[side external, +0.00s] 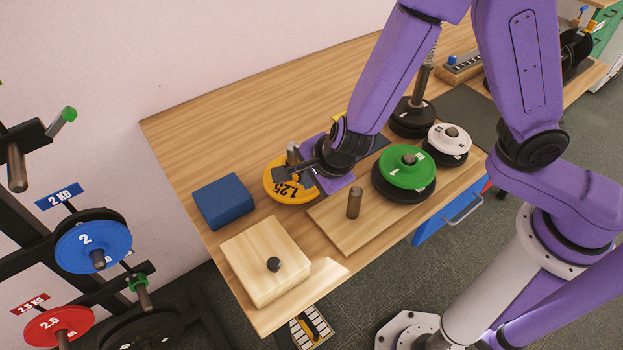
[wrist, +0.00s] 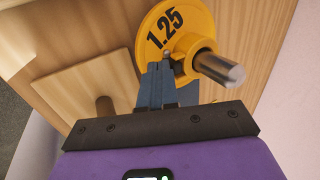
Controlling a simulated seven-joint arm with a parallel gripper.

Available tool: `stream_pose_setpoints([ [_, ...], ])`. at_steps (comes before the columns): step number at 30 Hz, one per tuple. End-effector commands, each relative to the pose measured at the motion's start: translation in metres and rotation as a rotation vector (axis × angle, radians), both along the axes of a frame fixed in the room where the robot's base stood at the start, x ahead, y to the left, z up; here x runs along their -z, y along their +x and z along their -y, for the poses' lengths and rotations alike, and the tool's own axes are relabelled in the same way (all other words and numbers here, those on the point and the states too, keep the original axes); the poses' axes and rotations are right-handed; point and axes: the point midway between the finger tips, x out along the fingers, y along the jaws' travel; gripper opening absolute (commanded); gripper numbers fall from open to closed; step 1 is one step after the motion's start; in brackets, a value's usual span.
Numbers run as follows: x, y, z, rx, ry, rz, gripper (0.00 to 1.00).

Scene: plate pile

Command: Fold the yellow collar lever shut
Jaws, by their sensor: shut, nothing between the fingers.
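A yellow weight plate marked 1.25 (side external: 275,187) lies flat on the bench. A metal peg (side external: 291,152) rises through its middle. In the wrist view the plate (wrist: 149,48) is at top centre, and the peg (wrist: 220,69) leans toward the camera. A yellow collar (wrist: 191,44) sits around the peg's base. I cannot clearly make out its lever, which is small or hidden by the fingers. My gripper (wrist: 160,68) is shut and empty, its tips close beside the collar. In the side view my gripper (side external: 307,179) is low over the plate; contact cannot be told.
A blue block (side external: 223,201) and a wooden box with a black knob (side external: 262,255) stand left of the plate. A board with a short peg (side external: 354,203) and green-topped plates (side external: 407,167) lie to the right. White (side external: 449,139) and black plates stand beyond. A rack stands at far left.

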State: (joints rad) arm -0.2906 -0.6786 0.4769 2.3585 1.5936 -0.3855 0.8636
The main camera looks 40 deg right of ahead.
Motion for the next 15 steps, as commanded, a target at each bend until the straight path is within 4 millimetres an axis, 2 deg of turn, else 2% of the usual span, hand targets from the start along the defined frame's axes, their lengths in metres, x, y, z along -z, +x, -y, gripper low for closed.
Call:
stream_pose_setpoints([
  [8, -0.003, -0.004, 0.0, -0.002, -0.001, -0.001, 0.0],
  [11, -0.005, -0.015, -0.001, -0.005, -0.001, -0.001, 0.0],
  [15, -0.01, -0.039, 0.0, -0.007, 0.0, 0.0, 0.0],
])
